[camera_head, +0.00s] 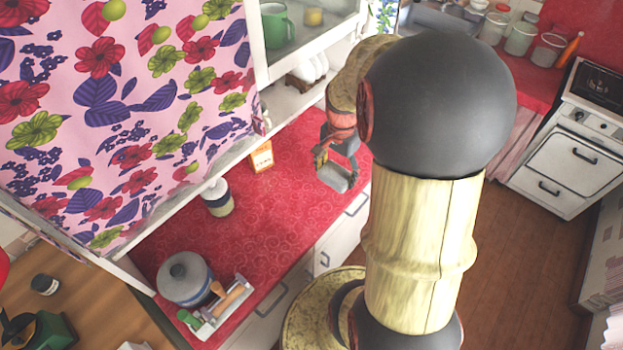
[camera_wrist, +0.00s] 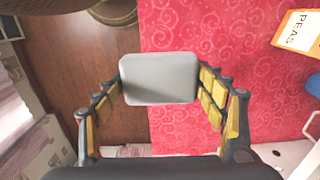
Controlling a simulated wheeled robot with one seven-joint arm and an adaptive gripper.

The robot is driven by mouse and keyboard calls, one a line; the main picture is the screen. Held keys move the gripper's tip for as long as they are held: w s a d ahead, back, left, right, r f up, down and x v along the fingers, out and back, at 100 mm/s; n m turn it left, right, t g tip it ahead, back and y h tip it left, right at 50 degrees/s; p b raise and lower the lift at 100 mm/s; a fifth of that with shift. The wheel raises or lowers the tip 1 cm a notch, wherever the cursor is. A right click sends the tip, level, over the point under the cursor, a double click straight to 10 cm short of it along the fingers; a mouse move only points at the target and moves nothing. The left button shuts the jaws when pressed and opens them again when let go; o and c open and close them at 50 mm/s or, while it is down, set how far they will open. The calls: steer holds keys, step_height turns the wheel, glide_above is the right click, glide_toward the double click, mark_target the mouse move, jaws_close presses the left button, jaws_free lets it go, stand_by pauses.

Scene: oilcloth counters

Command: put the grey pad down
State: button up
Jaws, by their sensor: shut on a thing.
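The grey pad (camera_wrist: 160,79) is a flat rounded rectangle between the fingers of my gripper (camera_wrist: 163,92) in the wrist view. My gripper is shut on it. In the head view the grey pad (camera_head: 335,178) hangs under my gripper (camera_head: 338,158), near the front edge of the red counter (camera_head: 285,215). In the wrist view the pad overlaps the counter's edge, with wood floor to the left and red oilcloth to the right. It seems held above the counter; the exact height cannot be told.
An orange-and-white peas box (camera_head: 262,157) and a jar (camera_head: 217,197) stand at the counter's back. A blue pot (camera_head: 184,279) and a tray of utensils (camera_head: 222,308) stand at its near left end. The middle of the red cloth is clear. A glass cabinet (camera_head: 303,32) hangs above.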

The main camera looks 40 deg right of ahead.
mark_target(335, 162)
steer(key=w+d+f, duration=0.2)
steer(key=w, duration=0.1)
steer(key=w+d+f, duration=0.1)
steer(key=d, duration=0.1)
steer(key=shift+w+d, duration=0.1)
steer(key=shift+w, duration=0.05)
steer(key=w+d+f, duration=0.2)
steer(key=f, duration=0.1)
steer(key=w+d+f+b, duration=0.1)
steer(key=f, duration=0.1)
steer(key=shift+w+d+f, duration=0.2)
steer(key=shift+w+d, duration=0.05)
steer(key=shift+w+d+f, duration=0.1)
steer(key=shift+f, duration=1.65)
steer(key=shift+f+b, duration=0.15)
steer(key=shift+b, duration=0.15)
steer(key=o, duration=1)
step_height(335, 162, up, 12)
steer(key=p, duration=0.1)
